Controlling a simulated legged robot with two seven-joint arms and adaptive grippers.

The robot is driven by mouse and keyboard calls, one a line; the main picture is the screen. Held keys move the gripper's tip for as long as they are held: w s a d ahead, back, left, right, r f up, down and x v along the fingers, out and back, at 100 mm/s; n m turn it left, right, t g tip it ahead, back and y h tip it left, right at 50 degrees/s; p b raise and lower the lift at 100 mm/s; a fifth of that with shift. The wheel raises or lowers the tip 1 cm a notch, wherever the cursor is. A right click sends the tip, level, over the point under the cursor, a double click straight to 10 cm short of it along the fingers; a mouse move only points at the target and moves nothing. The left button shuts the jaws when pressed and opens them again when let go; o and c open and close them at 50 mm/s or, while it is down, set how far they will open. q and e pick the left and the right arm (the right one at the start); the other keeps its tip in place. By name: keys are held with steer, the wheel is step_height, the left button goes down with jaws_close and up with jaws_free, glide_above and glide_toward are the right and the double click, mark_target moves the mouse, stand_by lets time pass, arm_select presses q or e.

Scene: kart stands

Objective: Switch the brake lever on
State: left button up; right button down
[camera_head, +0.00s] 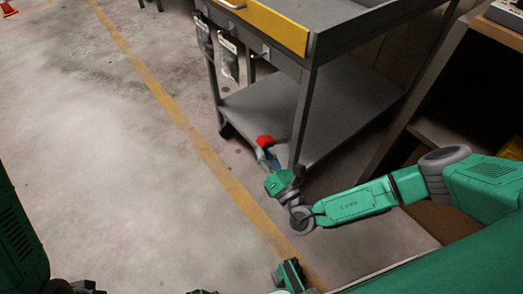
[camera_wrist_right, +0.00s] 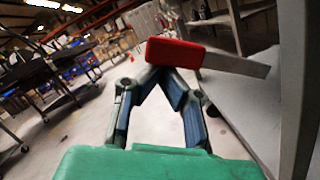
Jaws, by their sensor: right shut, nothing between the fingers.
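The brake lever (camera_head: 265,141) is a small red pedal low at the front corner of the grey cart, near the floor. In the right wrist view its red pad (camera_wrist_right: 172,53) sits at the fingertips, with a pale metal strip running right. My right gripper (camera_head: 270,160) reaches to it from the front. In the wrist view my right gripper (camera_wrist_right: 158,72) has its blue-padded fingers closed together at the tips and empty, right at the pad's lower edge. I cannot tell whether they touch it. My left gripper is not clearly seen.
The grey cart (camera_head: 350,110) has a yellow-fronted top and a lower shelf, with its leg close to my right gripper. A wooden shelf unit (camera_head: 440,130) stands on the right. The floor to the left is clear, with a yellow line (camera_head: 180,118). An orange cone (camera_head: 8,8) is far off.

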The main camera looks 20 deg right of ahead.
mark_target(268, 144)
steer(key=shift+w+d+r+m+h+p, duration=0.1)
steer(key=shift+d+r+m+h+p, duration=0.15)
steer(key=shift+r+m+p, duration=0.3)
steer(key=shift+w+d+r+m+h+p, duration=0.1)
steer(key=shift+d+r+m+h+p, duration=0.1)
steer(key=shift+r+m+p, duration=0.35)
steer(key=shift+d+r+p, duration=0.3)
steer(key=shift+p, duration=0.25)
steer(key=shift+w, duration=0.1)
